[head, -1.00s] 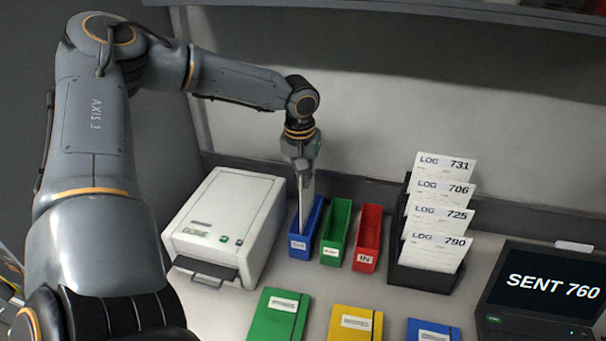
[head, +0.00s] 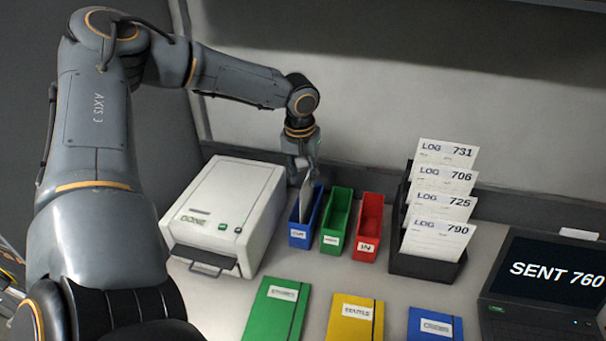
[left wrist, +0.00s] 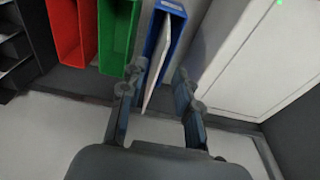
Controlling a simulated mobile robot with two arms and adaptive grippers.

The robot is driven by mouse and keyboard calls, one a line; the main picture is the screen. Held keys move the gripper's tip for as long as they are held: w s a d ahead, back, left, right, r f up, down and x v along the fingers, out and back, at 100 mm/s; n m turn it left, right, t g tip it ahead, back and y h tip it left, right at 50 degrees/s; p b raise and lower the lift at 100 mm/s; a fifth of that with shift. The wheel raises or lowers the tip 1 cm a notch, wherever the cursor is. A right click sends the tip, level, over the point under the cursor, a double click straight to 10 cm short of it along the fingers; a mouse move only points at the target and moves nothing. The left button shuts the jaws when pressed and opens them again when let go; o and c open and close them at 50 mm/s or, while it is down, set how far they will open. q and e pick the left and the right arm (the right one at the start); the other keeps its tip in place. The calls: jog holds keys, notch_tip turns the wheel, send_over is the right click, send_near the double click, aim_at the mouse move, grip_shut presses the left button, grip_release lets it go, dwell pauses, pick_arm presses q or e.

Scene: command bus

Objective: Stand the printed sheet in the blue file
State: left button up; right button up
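The blue file (head: 308,226) is a narrow open box next to the white printer. The white printed sheet (head: 304,203) stands in it, tilted, with its upper part above the rim. In the left wrist view the sheet (left wrist: 158,62) rises from the blue file (left wrist: 172,8) between my fingers. My left gripper (head: 304,172) is above the file. Its fingers (left wrist: 158,88) are spread, with a gap visible on either side of the sheet. The sheet's lower edge is hidden inside the file. My right gripper is not in view.
The green file (head: 336,222) and red file (head: 368,228) stand to the right. The printer (head: 225,205) is close on the left. A black rack (head: 425,267) holds several log sheets. Green (head: 275,315), yellow (head: 352,330) and blue (head: 434,335) folders lie in front. A laptop shows SENT 760 (head: 555,280).

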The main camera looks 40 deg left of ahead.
pick_arm(q)
notch_tip(320, 180, up, 12)
jog(key=s, duration=0.1)
jog(key=shift+s+d, duration=0.3)
jog(key=shift+d, duration=0.1)
jog(key=shift+f, duration=0.1)
dwell(0.7)
